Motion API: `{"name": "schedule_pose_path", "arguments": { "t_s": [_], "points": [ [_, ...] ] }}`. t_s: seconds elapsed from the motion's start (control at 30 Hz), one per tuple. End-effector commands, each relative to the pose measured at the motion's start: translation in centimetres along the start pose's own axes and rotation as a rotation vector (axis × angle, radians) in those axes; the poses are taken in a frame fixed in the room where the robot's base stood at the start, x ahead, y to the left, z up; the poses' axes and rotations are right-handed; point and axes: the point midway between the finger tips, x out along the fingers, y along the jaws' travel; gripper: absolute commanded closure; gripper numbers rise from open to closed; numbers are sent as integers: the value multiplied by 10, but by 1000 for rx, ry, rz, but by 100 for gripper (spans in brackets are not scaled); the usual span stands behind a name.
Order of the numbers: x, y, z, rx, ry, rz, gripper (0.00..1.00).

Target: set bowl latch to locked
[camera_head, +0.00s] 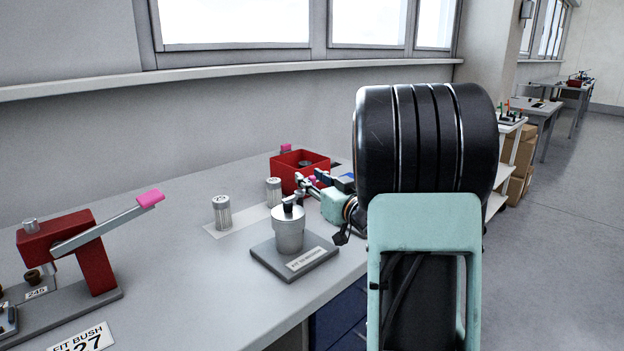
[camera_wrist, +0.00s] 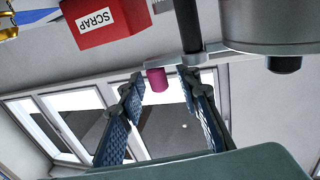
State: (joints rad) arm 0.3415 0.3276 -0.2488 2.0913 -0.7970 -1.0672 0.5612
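The bowl (camera_head: 289,236) is a grey metal cylinder with a dark fitting on top. It stands on a labelled grey base plate (camera_head: 262,252) on the bench; its label is too small to read surely. In the wrist view a large grey cylinder, which looks like the bowl (camera_wrist: 280,30), is at upper right. A metal bar with a pink tip (camera_wrist: 157,79), apparently the latch lever, extends left from beside it. My gripper (camera_head: 312,182) is just behind and right of the bowl. In the wrist view its blue-padded fingers (camera_wrist: 163,88) are apart, with the pink tip between their ends; contact is unclear.
A red bin (camera_head: 284,172) stands behind my gripper; a SCRAP label shows on a red box (camera_wrist: 103,22) in the wrist view. Two small canisters (camera_head: 221,213) stand left of the bowl. A red press with a pink-tipped lever (camera_head: 103,228) is at far left.

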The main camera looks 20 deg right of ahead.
Motion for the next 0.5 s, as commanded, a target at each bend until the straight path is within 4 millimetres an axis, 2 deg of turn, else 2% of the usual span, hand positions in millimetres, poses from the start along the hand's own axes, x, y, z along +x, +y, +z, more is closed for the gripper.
{"name": "schedule_pose_path", "arguments": {
  "t_s": [0.17,0.5],
  "points": [
    [-21,1,0,-1,0,3,69],
    [-92,1,-1,0,1,5,69]
  ]
}}
